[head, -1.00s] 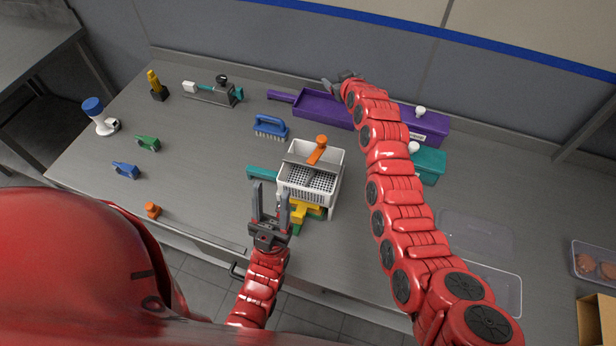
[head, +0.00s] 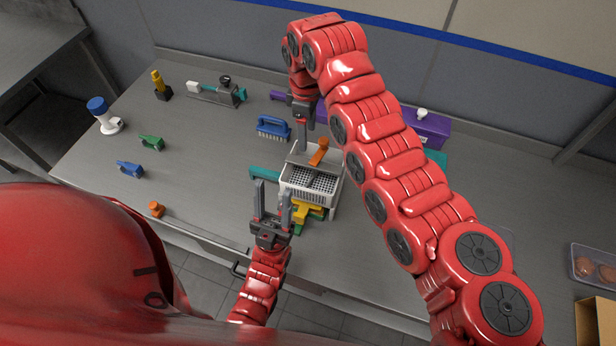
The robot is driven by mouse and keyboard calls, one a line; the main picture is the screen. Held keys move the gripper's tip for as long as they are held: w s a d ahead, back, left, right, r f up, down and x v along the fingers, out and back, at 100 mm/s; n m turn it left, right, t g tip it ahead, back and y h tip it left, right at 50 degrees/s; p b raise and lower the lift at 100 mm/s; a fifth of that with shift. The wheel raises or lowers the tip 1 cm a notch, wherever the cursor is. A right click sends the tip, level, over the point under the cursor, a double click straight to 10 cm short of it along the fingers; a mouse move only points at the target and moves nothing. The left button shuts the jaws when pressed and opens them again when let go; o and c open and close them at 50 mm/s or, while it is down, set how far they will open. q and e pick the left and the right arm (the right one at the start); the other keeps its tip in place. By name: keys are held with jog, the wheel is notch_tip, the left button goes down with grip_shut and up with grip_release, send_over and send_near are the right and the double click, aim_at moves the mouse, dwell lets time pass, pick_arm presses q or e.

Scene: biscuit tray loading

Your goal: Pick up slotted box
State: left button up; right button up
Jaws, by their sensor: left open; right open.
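The slotted box (head: 296,191) is a white slotted box in the middle of the table, with a grey perforated inside and an orange-handled scraper-like tool (head: 319,153) at its far side. Yellow and green pieces (head: 309,213) lie at its near side. My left gripper (head: 272,190) is open, with its fingers upright at the box's near left corner; I cannot tell whether they touch it. My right gripper (head: 302,138) points down by the far left edge of the box. It is open, and its fingertips are partly hard to make out.
A blue brush (head: 273,127) lies beyond the box, and a teal piece (head: 264,173) lies at its left. Small green and blue clips stand at the left. The table between them is clear.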

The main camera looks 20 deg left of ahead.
aim_at(308, 162)
notch_tip(308, 162, down, 8)
jog(key=shift+r, duration=0.25)
notch_tip(308, 162, down, 4)
jog(key=p, duration=0.3)
jog(key=shift+d+p, duration=0.1)
jog(key=shift+p, duration=0.25)
jog(key=shift+w+f, duration=0.1)
jog(key=shift+f, duration=0.65)
grip_shut()
dwell(0.4)
